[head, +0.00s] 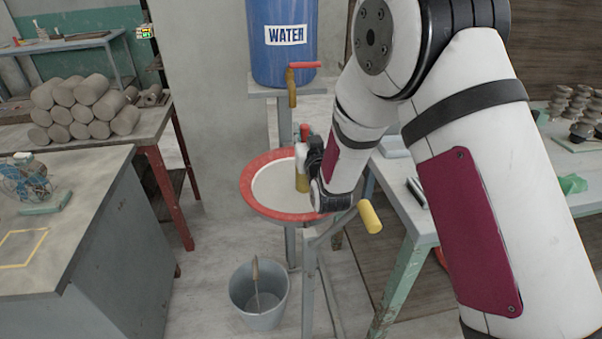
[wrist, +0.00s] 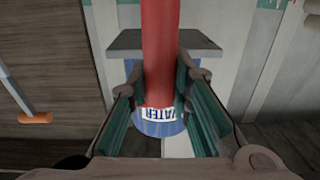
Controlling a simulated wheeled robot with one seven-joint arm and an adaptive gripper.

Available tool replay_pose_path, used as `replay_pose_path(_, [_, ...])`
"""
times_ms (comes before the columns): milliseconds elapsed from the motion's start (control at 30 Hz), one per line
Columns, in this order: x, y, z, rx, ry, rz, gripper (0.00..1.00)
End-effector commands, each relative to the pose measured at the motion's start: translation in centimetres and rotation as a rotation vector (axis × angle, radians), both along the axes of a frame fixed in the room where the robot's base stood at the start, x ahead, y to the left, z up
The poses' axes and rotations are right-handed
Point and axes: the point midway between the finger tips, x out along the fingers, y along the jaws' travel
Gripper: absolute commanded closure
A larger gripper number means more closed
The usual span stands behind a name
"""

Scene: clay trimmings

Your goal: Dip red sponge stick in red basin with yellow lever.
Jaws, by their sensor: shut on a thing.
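My gripper (head: 307,158) is over the red-rimmed basin (head: 249,188) in the head view. It is shut on the red sponge stick, whose red handle (wrist: 160,45) stands between the teal finger pads in the wrist view. In the head view the red handle top (head: 304,131) shows above the gripper, and a yellowish end (head: 302,184) points down over the basin's pale inside. I cannot tell whether that end touches the basin. The yellow lever (head: 370,216) sticks out at the basin's front right. My arm hides part of the basin's right side.
A blue water barrel (head: 283,40) with a red-handled tap (head: 305,65) stands behind the basin. A grey bucket (head: 258,292) with a tool in it is on the floor below. A grey cabinet (head: 85,235) is left; a green-legged table (head: 400,260) is right.

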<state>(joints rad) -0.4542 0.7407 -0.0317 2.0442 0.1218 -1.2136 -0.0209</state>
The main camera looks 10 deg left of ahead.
Motion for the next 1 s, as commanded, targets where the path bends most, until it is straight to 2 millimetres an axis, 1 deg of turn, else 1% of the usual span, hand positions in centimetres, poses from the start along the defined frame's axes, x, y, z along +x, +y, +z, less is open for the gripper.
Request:
replay_pose_path(33, [0.0, 0.0, 0.6, 0.001, -0.002, 0.000, 1.00])
replay_pose_path(100, [-0.1, 0.0, 1.1, 0.001, -0.002, 0.000, 1.00])
replay_pose_path(1000, [0.0, 0.0, 7.4, 0.001, -0.002, -0.001, 1.00])
